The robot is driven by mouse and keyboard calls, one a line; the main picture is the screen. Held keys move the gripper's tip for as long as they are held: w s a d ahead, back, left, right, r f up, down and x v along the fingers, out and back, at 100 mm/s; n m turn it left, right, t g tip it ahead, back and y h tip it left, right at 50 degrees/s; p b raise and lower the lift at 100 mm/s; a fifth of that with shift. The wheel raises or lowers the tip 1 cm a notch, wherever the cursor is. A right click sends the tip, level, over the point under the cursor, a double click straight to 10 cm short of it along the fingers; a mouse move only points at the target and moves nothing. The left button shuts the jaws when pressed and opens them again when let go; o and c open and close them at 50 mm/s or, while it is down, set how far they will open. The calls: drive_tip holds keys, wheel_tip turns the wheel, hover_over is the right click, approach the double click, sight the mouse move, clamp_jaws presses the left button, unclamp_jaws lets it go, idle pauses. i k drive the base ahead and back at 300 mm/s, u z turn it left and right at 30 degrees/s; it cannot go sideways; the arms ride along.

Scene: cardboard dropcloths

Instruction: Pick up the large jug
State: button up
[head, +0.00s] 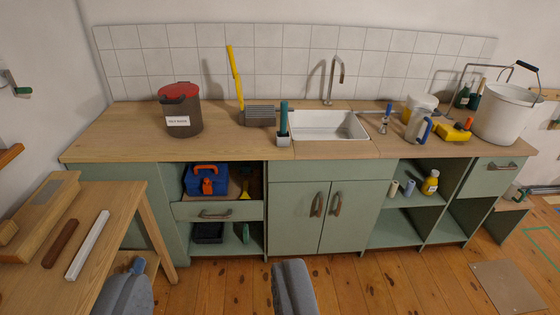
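A pale jug with a blue handle (413,126) stands upright on the right part of the wooden worktop, right of the sink; it is the only clear jug shape I can make out. My gripper (212,277) shows at the bottom edge as two grey fingers set wide apart, with nothing between them. It is well in front of the cabinets, to the left of the jug and apart from it. Only the finger ends are in view.
A white bucket (506,118), a yellow item (455,132) and a white tub (423,101) crowd the jug. The sink (335,125) lies to its left. A wooden bench (110,195) stands at left. The floor before the cabinets is mostly clear.

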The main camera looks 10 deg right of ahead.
sight(420, 124)
drive_tip(key=u, duration=0.05)
drive_tip(key=i, duration=1.45)
drive_tip(key=z, duration=2.05)
drive_tip(key=i, duration=2.35)
drive_tip(key=u, duration=1.8)
